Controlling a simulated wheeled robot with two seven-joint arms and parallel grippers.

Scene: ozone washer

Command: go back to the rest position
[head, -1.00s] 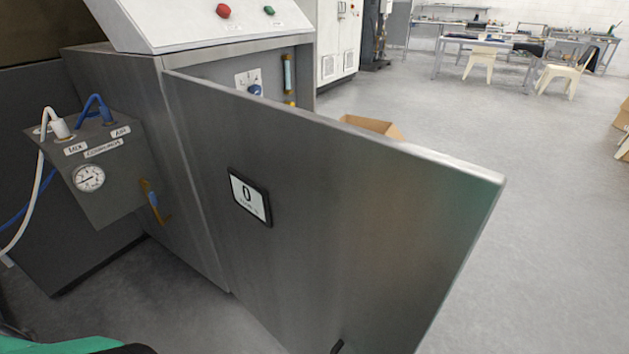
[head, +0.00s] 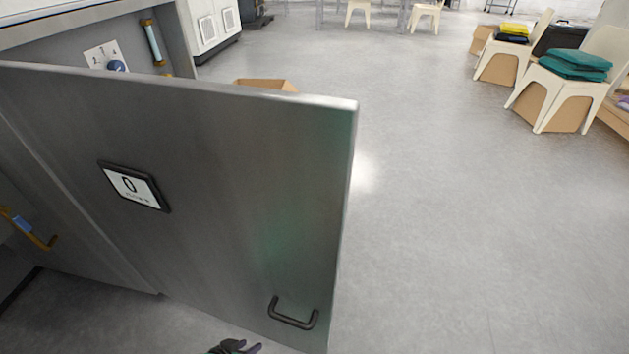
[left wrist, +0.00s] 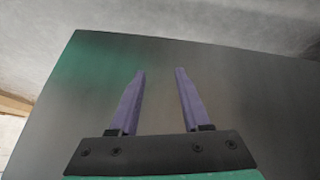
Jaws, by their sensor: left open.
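My left gripper (head: 236,347) shows only at its tip at the bottom edge of the head view, below the open door's black handle and apart from it. In the left wrist view the left gripper (left wrist: 160,75) has its two purple fingers apart with nothing between them. The grey metal door (head: 220,160) stands swung open and fills much of the head view; it also lies behind the fingers in the left wrist view (left wrist: 230,85). My right gripper is not in view.
The door's handle (head: 293,313) sits low near its free edge, and a "0" display (head: 134,187) is on its face. A cardboard box (head: 266,85) stands behind the door. Chairs with folded cloths (head: 575,65) stand at the far right. The floor right of the door is clear.

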